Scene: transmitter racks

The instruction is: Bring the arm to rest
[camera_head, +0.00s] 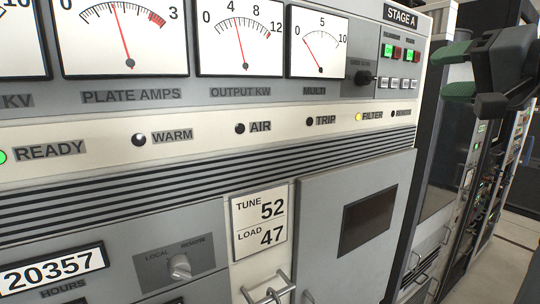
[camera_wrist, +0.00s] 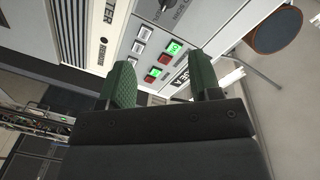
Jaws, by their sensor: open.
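My gripper (camera_head: 458,72) is at the upper right of the head view, in front of the right end of the transmitter rack. Its two green-padded fingers are apart with nothing between them. In the wrist view the gripper (camera_wrist: 163,85) points toward the Stage A panel, with green and red lit buttons (camera_wrist: 163,60) beyond and between the fingers. I cannot tell the exact gap to the panel; no contact shows.
The grey rack front (camera_head: 340,200) fills most of the head view, with meters (camera_head: 120,35), a row of lamps and a protruding handle (camera_head: 268,292) low down. More racks (camera_head: 480,190) recede at right.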

